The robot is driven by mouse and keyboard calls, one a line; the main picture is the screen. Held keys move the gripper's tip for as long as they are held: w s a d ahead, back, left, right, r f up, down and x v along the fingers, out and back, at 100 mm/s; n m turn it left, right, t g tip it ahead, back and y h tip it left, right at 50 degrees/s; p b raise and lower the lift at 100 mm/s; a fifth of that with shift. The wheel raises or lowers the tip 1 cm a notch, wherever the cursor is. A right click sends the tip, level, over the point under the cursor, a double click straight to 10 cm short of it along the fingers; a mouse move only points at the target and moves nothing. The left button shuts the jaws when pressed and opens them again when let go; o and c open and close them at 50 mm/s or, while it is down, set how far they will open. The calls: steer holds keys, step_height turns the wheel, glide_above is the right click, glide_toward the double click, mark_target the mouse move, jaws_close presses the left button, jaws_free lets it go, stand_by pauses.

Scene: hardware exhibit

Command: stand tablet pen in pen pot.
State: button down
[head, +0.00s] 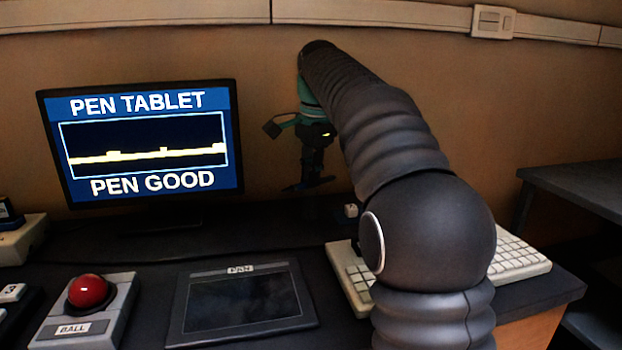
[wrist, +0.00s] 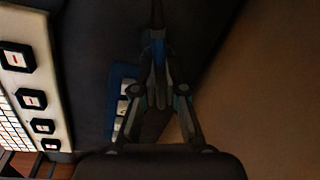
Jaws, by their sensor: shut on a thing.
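My gripper (head: 312,174) hangs above the back of the desk, right of the monitor. A thin dark bar, which looks like the tablet pen (head: 296,187), lies across its tips, roughly level. I cannot make out the pen pot for certain; a small white labelled block (head: 351,211) stands below and right of my gripper.
The monitor (head: 140,140) reads PEN GOOD. A red trackball (head: 88,291) sits at front left. A pale keyboard (head: 518,255) lies right, partly behind my arm. A blue item with white patches (wrist: 123,98) lies beside the fingers. The wall is close behind.

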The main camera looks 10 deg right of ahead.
steer(key=shift+f, duration=0.3)
steer(key=shift+f, duration=0.1)
steer(key=c, duration=1.2)
jaws_free()
steer(key=shift+s+d+r+p, duration=0.1)
steer(key=shift+s+r, duration=0.05)
steer(key=shift+r, duration=1.1)
steer(key=shift+s+d+r+p, duration=0.1)
steer(key=shift+s+r, duration=0.05)
steer(key=shift+r, duration=1.15)
steer(key=shift+s+r+p, duration=0.1)
steer(key=shift+s+r, duration=0.05)
steer(key=shift+r, duration=1.1)
